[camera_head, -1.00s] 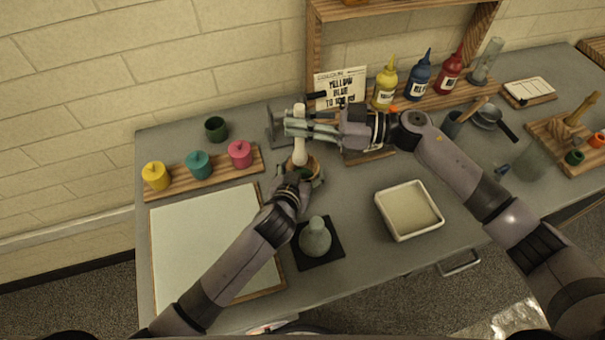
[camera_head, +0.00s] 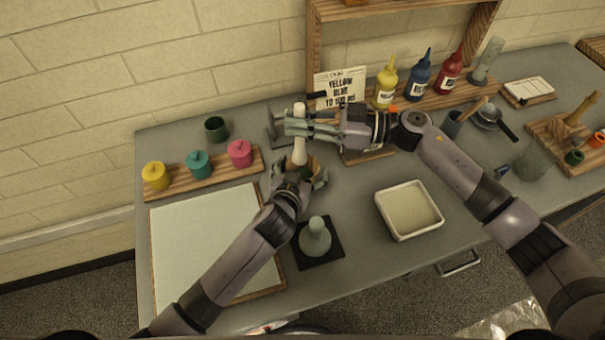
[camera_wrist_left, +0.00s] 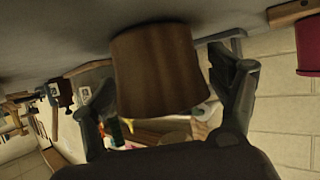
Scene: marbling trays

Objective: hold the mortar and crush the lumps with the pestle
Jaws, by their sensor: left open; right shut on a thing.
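The mortar (camera_head: 313,165) is a brown wooden cup, partly hidden behind my left gripper (camera_head: 299,174) in the head view. In the left wrist view the mortar (camera_wrist_left: 158,72) fills the space between the spread fingers, with a visible gap to the right finger. My left gripper is open around it. The pale pestle (camera_head: 299,152) is upright with its lower end at the mortar. My right gripper (camera_head: 296,127) is shut on the pestle's upper part, coming from the right. The lumps inside the mortar are not visible.
A flask (camera_head: 316,238) on a black pad stands in front of the mortar. A white tray (camera_head: 437,222) is to the right. A wooden rack (camera_head: 218,172) holds coloured pots at left, above a large pale sheet (camera_head: 200,240). Bottles (camera_head: 386,85) stand behind.

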